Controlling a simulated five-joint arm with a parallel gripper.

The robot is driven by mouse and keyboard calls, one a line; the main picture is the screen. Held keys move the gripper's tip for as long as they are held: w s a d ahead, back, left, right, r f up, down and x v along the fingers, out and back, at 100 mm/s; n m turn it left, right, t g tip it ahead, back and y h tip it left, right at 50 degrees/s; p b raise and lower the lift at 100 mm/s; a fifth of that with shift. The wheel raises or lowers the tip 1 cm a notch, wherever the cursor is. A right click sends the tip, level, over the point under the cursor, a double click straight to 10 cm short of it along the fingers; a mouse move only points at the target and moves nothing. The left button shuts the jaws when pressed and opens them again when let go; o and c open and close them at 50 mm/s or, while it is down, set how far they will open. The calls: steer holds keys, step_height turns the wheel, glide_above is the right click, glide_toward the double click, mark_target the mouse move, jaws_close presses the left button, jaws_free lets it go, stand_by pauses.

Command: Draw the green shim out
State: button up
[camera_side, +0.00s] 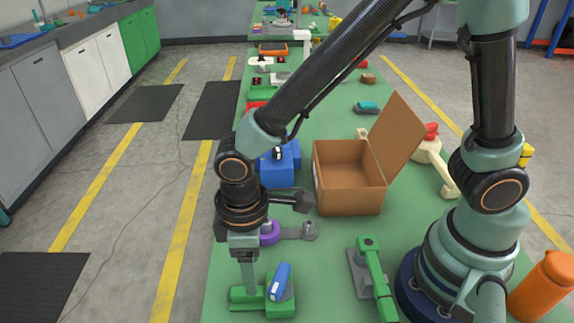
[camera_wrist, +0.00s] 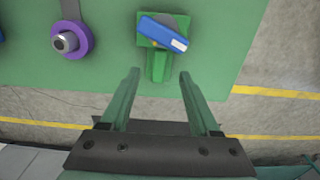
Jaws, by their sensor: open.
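The green shim (camera_wrist: 159,68) looks like a short green bar sticking out from a green block (camera_wrist: 147,42) that carries a blue lever (camera_wrist: 161,32). In the side view, the shim (camera_side: 238,300) points left from the block, and the blue lever (camera_side: 280,282) lies tilted on top. My gripper (camera_wrist: 160,74) is open, with one finger on each side of the shim's line and a gap on both sides. In the side view, my gripper (camera_side: 249,286) points down at the shim and hides part of it.
A purple ring with a metal nut (camera_wrist: 70,40) lies left of the block in the wrist view. In the side view, an open cardboard box (camera_side: 348,190), a blue box (camera_side: 278,168) and a green clamp-like part (camera_side: 372,280) stand nearby. The green table's edge is close to the shim.

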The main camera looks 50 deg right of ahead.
mark_target(260, 294)
step_height(260, 294, down, 7)
steer(key=shift+f, duration=0.15)
stand_by(0.4)
jaws_close()
